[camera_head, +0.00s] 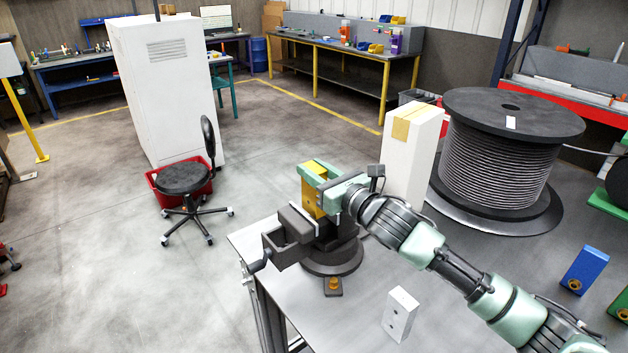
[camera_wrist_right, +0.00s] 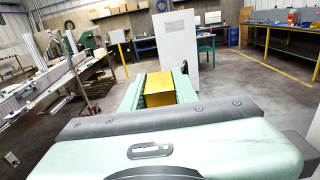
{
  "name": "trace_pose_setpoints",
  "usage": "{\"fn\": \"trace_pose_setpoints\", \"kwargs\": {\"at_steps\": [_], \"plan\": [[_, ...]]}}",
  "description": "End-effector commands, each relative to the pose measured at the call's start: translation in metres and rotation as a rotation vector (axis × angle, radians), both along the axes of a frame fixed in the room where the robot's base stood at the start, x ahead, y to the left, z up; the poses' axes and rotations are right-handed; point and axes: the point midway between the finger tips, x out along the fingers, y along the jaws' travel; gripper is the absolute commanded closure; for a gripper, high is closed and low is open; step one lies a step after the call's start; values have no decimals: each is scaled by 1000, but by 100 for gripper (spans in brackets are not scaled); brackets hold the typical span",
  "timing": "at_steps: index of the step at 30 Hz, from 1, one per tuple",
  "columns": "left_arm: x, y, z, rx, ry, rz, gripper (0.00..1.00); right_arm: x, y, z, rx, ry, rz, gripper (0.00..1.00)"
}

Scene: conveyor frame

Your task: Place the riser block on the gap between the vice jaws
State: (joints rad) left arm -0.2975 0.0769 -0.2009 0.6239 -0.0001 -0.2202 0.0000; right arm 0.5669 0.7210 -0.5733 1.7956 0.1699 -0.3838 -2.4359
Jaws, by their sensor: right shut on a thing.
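The riser block looks to be the yellow block (camera_head: 311,197), upright between the fingers of my right gripper (camera_head: 319,172). The gripper is shut on it. In the right wrist view the yellow block (camera_wrist_right: 158,84) shows between the two green fingers (camera_wrist_right: 158,90). The dark grey vice (camera_head: 292,222) stands on the table's left corner, its round base (camera_head: 332,260) below. The block is over the vice, its lower end near the jaws. My gripper partly covers the jaws and their gap, so I cannot tell whether the block touches them. My left gripper is not in view.
On the grey table (camera_head: 372,290) are a small white block (camera_head: 400,314), a blue block (camera_head: 585,270), a tall white box (camera_head: 410,160) close behind my right gripper, and a big cable spool (camera_head: 500,150). A stool (camera_head: 183,180) stands left.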

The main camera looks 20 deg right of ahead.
Motion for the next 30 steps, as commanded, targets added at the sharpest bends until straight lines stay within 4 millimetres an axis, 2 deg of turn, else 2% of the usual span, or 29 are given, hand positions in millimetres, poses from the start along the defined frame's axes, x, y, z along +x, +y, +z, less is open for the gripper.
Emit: {"fn": "trace_pose_setpoints", "kwargs": {"at_steps": [6, 18, 19, 21, 30], "plan": [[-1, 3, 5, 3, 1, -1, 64, 0, 1, -24, 3, -3, 1, 100], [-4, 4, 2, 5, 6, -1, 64, 0, 1, -30, 1, -5, 2, 100], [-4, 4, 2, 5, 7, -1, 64, 0, 0, -33, 0, 2, 1, 68], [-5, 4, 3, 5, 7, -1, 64, 0, 0, -33, 0, 2, 0, 49], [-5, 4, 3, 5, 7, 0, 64, 0, 0, -32, 0, 2, 0, 49]]}}
